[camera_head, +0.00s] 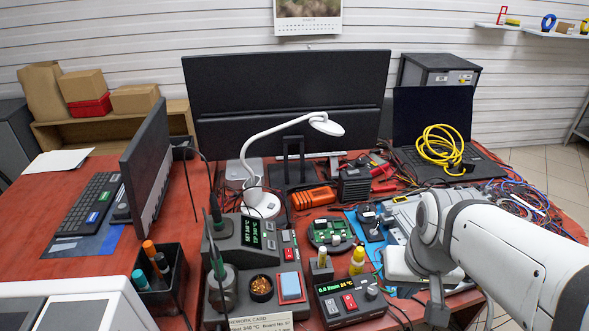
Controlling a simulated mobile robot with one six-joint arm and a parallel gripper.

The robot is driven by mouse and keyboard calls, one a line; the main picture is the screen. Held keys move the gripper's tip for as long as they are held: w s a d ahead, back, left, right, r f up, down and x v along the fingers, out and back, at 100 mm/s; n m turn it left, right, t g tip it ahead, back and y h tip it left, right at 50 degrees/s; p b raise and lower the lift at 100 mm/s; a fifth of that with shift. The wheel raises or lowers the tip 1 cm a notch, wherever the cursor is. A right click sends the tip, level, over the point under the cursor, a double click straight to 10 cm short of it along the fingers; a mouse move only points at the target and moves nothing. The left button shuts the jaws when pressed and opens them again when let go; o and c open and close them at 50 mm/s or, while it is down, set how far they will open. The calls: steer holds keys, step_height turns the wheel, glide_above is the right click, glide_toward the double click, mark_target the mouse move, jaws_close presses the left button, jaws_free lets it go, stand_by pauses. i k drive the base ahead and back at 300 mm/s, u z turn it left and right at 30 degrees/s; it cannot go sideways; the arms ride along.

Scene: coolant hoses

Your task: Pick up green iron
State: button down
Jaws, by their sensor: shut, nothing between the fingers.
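An iron with a dark green handle (217,264) stands upright in a round grey holder (222,288) at the front of the soldering station. A second dark, greenish iron (216,212) stands behind it, beside the green-lit display unit (258,232). From this view I cannot tell which one is the green iron. My gripper (437,316) hangs low at the right, pointing down, shut and empty. It is well to the right of both irons and apart from them.
A black box (160,283) with orange- and teal-topped tools stands left of the station. A white lamp (262,205), a circuit board holder (330,234), a yellow-capped bottle (357,262) and a red-buttoned unit (349,302) crowd the bench. Cables lie across it.

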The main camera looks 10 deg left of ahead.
mark_target(223, 274)
steer(key=u, duration=1.4)
steer(key=k, duration=0.6)
steer(key=z, duration=0.3)
steer(key=i, duration=0.75)
steer(key=u, duration=0.05)
